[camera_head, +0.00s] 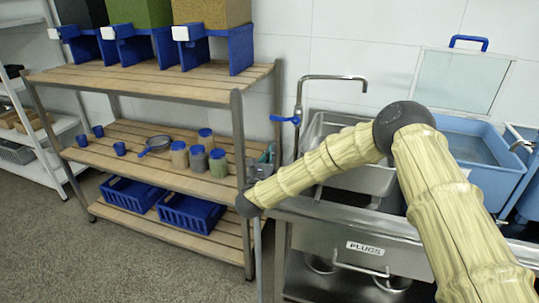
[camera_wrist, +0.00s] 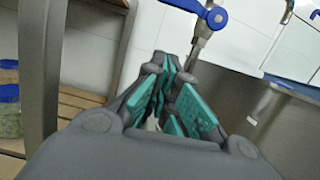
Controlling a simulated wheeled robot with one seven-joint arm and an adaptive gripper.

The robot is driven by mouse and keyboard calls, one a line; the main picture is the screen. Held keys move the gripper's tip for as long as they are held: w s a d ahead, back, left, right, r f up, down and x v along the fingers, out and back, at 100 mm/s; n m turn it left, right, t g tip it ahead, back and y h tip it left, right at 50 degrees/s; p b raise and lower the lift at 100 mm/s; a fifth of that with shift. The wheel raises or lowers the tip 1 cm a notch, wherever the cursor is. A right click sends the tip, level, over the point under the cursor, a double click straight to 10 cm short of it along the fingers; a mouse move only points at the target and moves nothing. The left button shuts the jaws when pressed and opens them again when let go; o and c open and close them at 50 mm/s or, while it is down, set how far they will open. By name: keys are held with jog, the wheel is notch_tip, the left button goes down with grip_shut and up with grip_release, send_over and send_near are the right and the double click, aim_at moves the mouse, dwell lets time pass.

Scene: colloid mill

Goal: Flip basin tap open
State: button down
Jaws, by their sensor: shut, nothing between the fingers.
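The basin tap (camera_head: 299,100) is a steel swan-neck pipe at the back left corner of the steel basin (camera_head: 318,133). Its blue lever (camera_head: 285,119) sticks out to the left of the pipe in the head view. In the wrist view the blue lever (camera_wrist: 215,17) is at the top, above the steel tap body (camera_wrist: 201,44). My gripper (camera_head: 268,153) is in front of and below the lever, at the shelf's right end. In the wrist view my gripper's teal-padded fingers (camera_wrist: 172,80) are shut and empty, pointing towards the tap, apparently apart from the lever.
A wooden shelf rack (camera_head: 150,83) stands left, its steel post (camera_head: 238,130) close to my gripper. Jars (camera_head: 198,157) stand on its middle shelf. A blue basin (camera_head: 480,147) is at the right. A drawer marked PLUGS (camera_head: 369,248) is below the steel basin.

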aim_at(277, 118)
jog(key=w+d+r+p, duration=0.1)
jog(key=w+r+p, duration=0.1)
jog(key=w+r, duration=0.3)
jog(key=shift+w+d+r+p, duration=0.15)
jog(key=shift+d+r+p, duration=0.1)
jog(key=shift+p, duration=0.1)
jog(key=shift+a+f+b, duration=0.1)
jog(key=shift+f+b, duration=0.05)
jog(key=shift+b, duration=0.35)
jog(key=shift+m, duration=0.3)
jog(key=shift+r+b, duration=0.2)
jog(key=shift+b, duration=0.35)
jog(key=shift+w, duration=0.1)
